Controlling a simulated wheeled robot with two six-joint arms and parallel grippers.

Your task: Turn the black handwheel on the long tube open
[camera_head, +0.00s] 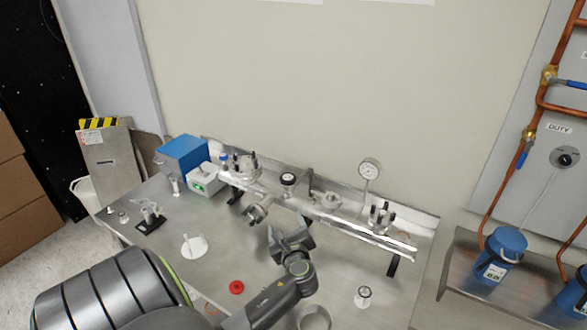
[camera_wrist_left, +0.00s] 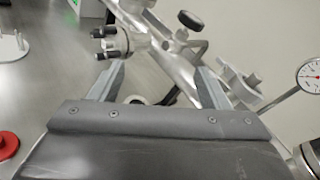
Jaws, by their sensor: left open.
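My right gripper is not seen.
A dial gauge (camera_head: 369,171) stands behind the tube. A blue box (camera_head: 183,155) is at the back left. A red disc (camera_head: 237,287) and a white disc with a post (camera_head: 193,247) lie on the steel bench (camera_head: 215,270). A clamped flange stub (camera_head: 257,212) juts toward the front.

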